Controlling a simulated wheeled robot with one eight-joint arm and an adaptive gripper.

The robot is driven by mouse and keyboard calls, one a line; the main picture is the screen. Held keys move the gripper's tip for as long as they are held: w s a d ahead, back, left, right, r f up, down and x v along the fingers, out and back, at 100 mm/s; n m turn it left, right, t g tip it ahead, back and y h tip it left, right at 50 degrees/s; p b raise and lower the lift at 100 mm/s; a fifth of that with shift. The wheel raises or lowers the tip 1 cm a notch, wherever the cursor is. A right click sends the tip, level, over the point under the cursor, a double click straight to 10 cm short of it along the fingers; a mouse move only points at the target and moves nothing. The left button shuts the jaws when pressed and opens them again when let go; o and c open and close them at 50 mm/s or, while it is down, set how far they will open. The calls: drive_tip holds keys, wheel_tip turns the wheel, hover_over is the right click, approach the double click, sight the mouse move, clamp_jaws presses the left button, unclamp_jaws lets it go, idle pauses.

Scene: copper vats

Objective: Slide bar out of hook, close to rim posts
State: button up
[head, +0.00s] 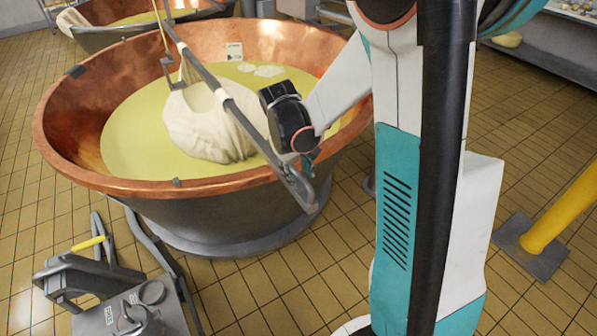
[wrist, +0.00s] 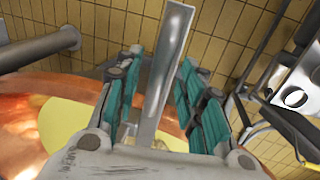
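A long grey bar (head: 212,80) slants over the copper vat (head: 110,185), from the far side to past the near right rim. A white cloth bundle (head: 205,125) hangs under it in yellow liquid. A thin brown hanger (head: 166,67), perhaps the hook, meets the bar's far part. Small grey blocks on the rim (head: 76,71), perhaps posts, sit at left and front. My gripper (head: 308,165) is by the bar's near end. In the wrist view the teal fingers of my gripper (wrist: 160,68) stand apart on both sides of a grey bar (wrist: 165,70), with a gap visible at left.
A grey machine with a yellow handle (head: 88,243) stands at the front left. A yellow post (head: 560,215) stands at the right. A second vat (head: 100,38) is behind, and a shelf (head: 545,60) is at the back right. Tiled floor lies open between.

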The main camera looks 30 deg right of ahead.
drive_tip(key=shift+r, duration=0.1)
wheel_tip(320, 180, up, 12)
drive_tip(key=a, duration=0.2)
drive_tip(key=shift+a+f, duration=0.2)
idle(0.6)
drive_tip(key=s+a+r+t+y, duration=0.1)
drive_tip(key=s+a+r+t, duration=0.1)
drive_tip(key=s+a, duration=0.3)
drive_tip(key=s+a+r+t+y, duration=0.1)
drive_tip(key=s+a+t, duration=0.4)
drive_tip(key=s, duration=0.5)
drive_tip(key=shift+a+r, duration=0.3)
drive_tip(key=shift+r, duration=0.05)
drive_tip(key=shift+d, duration=0.15)
idle(0.6)
